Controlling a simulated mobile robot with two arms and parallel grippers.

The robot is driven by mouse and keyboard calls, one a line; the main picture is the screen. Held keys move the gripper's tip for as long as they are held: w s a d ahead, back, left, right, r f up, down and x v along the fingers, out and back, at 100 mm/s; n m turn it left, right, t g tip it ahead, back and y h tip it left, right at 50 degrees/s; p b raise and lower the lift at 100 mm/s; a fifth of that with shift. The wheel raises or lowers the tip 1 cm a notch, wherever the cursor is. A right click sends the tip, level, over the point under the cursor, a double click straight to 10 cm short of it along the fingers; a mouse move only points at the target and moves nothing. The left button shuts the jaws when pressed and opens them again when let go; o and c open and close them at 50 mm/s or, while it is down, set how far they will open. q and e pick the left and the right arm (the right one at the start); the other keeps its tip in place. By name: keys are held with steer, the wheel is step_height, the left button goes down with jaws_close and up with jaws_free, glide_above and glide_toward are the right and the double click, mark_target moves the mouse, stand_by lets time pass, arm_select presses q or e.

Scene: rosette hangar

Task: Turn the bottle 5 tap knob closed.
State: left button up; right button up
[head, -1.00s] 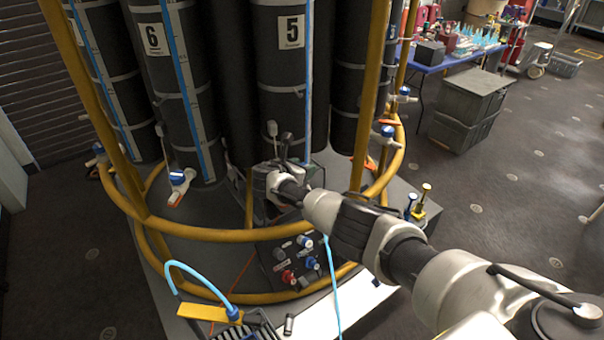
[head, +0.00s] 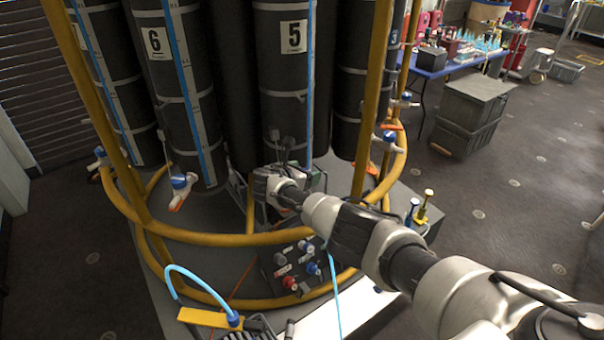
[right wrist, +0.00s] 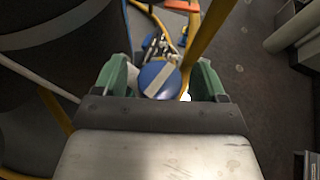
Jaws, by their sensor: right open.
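Bottle 5 (head: 284,100) is a tall dark cylinder labelled "5", standing behind a yellow rail in the head view. In the right wrist view a round blue tap knob (right wrist: 158,80) with a diagonal white bar lies between the green fingers of my right gripper (right wrist: 162,80). The fingers are open, with a gap to the knob on either side. In the head view my right gripper (head: 287,170) is low in front of bottle 5 and hides its tap. My left gripper is out of view.
Curved yellow rails (head: 225,238) ring the bottles. Bottle 6 (head: 180,90) stands to the left, with a blue-and-white tap (head: 181,186) below. A panel of small red and blue knobs (head: 296,268) sits below my right arm. Grey crates (head: 470,115) stand on open floor at right.

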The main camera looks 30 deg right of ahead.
steer(key=shift+s+a+r, duration=0.15)
steer(key=shift+a+r, duration=0.1)
steer(key=shift+a, duration=0.2)
steer(key=v, duration=0.9)
steer(key=shift+s+a, duration=0.15)
steer(key=shift+a, duration=0.1)
steer(key=s+a+f+m+g+y+b, duration=0.1)
steer(key=s+f+m+y, duration=0.2)
steer(key=s+f, duration=0.75)
steer(key=s+f+m+g+y+b, duration=0.15)
steer(key=s+f, duration=0.25)
steer(key=f, duration=1.3)
steer(key=s+a+f+m+g+y+b, duration=0.1)
steer(key=s+f+m+y+b, duration=0.2)
steer(key=s+f, duration=0.7)
steer(key=s+f+m+y, duration=0.1)
steer(key=s+f+m, duration=0.3)
steer(key=s, duration=0.7)
steer(key=s+f+m+g+y+b, duration=0.1)
steer(key=s+f+m+y, duration=0.1)
steer(key=s+f+m, duration=0.3)
steer(key=s+f+m+y+b, duration=0.1)
steer(key=s+f+m, duration=0.3)
steer(key=s+f, duration=0.7)
steer(key=s, duration=0.7)
steer(key=shift+d+f+y, duration=0.2)
steer(key=shift+y, duration=0.15)
steer(key=shift+g, duration=0.25)
